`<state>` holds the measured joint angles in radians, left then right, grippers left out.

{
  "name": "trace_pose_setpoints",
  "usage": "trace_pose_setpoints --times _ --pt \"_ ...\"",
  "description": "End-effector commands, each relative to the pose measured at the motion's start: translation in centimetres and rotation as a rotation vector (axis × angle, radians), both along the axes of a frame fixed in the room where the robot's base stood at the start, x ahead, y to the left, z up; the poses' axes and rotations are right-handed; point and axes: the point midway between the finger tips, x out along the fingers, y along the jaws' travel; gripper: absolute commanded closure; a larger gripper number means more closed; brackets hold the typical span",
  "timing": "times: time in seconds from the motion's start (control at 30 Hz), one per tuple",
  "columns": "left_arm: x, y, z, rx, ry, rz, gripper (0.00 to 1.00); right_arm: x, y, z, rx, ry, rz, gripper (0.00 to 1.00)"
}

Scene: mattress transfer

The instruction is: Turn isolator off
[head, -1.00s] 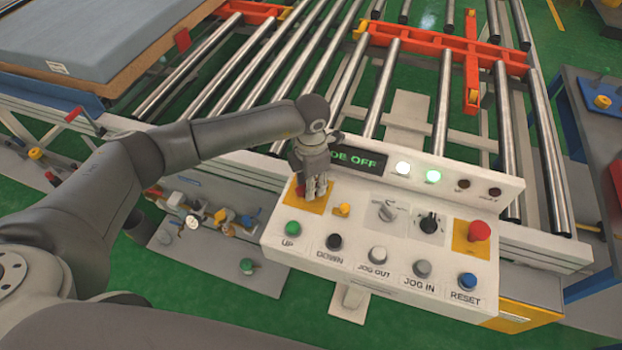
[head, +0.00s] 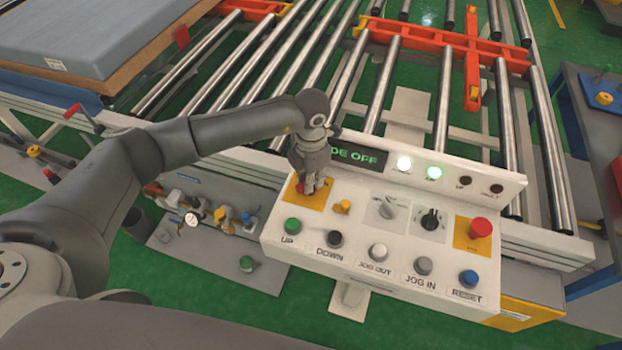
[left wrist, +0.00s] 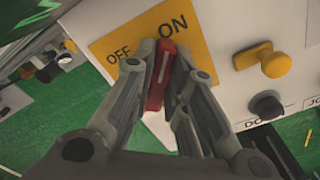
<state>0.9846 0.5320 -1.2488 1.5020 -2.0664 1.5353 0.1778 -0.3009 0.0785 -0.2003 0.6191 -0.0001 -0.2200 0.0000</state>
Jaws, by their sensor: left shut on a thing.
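The isolator is a red handle (left wrist: 160,78) on a yellow plate (left wrist: 128,30) marked OFF and ON. The handle's white line points upward in the left wrist view, nearer the ON mark than the OFF mark. In the head view the yellow plate (head: 317,202) is at the left end of the white control panel (head: 365,215). My left gripper (head: 307,189) reaches down over it and partly hides the red handle. In the left wrist view its two fingers (left wrist: 160,62) are shut on the handle, one on each side. My right gripper is not in view.
A small yellow knob (head: 342,206) is right beside the isolator plate. Several buttons line the panel's front, including green UP (head: 292,226) and blue RESET (head: 468,279). A red emergency button (head: 481,228) is at the right. A display (head: 358,157) and lit lamps stand behind.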

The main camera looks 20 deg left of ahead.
Motion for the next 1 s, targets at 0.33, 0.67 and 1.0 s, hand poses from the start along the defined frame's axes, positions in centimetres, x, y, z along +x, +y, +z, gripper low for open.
trace_pose_setpoints --times 0.33,0.67,1.0 --pt "0.1 0.2 -0.3 0.001 -0.001 0.292 1.00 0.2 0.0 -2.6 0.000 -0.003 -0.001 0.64" --pt "0.2 0.4 -0.2 0.000 -0.002 0.605 1.00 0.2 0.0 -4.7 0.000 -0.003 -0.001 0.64" --pt "0.2 0.6 -0.2 0.001 0.000 0.929 1.00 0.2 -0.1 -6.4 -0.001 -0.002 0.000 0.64"
